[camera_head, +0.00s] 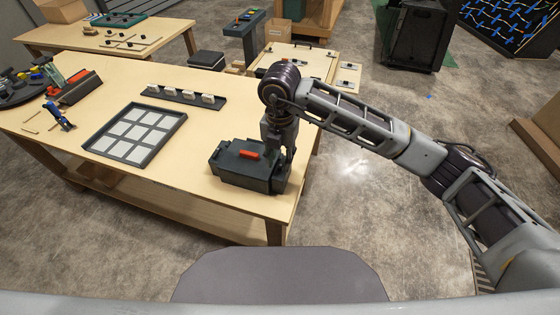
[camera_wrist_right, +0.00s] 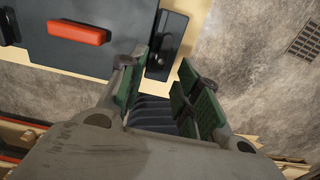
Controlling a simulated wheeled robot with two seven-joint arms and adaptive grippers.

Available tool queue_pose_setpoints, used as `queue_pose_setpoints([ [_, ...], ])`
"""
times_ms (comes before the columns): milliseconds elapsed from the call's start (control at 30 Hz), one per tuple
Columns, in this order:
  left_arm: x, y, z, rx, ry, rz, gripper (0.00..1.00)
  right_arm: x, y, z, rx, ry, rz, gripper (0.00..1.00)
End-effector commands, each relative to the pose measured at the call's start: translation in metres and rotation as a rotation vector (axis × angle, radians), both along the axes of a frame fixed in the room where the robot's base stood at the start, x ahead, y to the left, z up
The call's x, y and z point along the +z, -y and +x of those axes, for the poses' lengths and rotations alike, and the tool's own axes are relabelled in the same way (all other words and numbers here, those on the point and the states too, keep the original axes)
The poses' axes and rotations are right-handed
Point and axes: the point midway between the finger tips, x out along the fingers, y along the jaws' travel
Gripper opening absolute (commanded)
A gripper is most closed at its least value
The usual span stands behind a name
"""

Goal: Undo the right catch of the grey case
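The dark grey case (camera_head: 236,170) with a red handle sits near the right front corner of the light wooden table. Its lid also shows in the right wrist view (camera_wrist_right: 95,60), with the red handle (camera_wrist_right: 78,33) at upper left. The right catch (camera_wrist_right: 166,45), a black plate with small round parts, is on the case's edge in that view. My right gripper (camera_wrist_right: 168,62) is open, its green-padded fingers either side of a gap just below the catch. In the head view, the right gripper (camera_head: 281,150) points down over the case's right end; contact there cannot be told. My left gripper is not in view.
A tray with pale squares (camera_head: 136,134) lies left of the case. A dark rail with white blocks (camera_head: 185,95) lies behind. A blue tool (camera_head: 60,116) stands at far left. The table's front edge is close to the case; bare table lies left of it.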

Motion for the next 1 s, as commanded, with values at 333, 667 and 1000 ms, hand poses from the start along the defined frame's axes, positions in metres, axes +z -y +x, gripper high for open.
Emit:
queue_pose_setpoints([
  [333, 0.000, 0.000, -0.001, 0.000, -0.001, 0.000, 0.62, 0.053, -0.001, 0.000, 0.001, 0.003, 0.002, 0.33],
  [667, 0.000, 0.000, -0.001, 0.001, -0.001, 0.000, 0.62, 0.089, 0.000, 0.000, 0.000, 0.001, 0.000, 0.33],
  [1000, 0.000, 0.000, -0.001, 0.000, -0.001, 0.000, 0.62, 0.095, 0.000, 0.000, 0.000, 0.000, 0.000, 0.33],
])
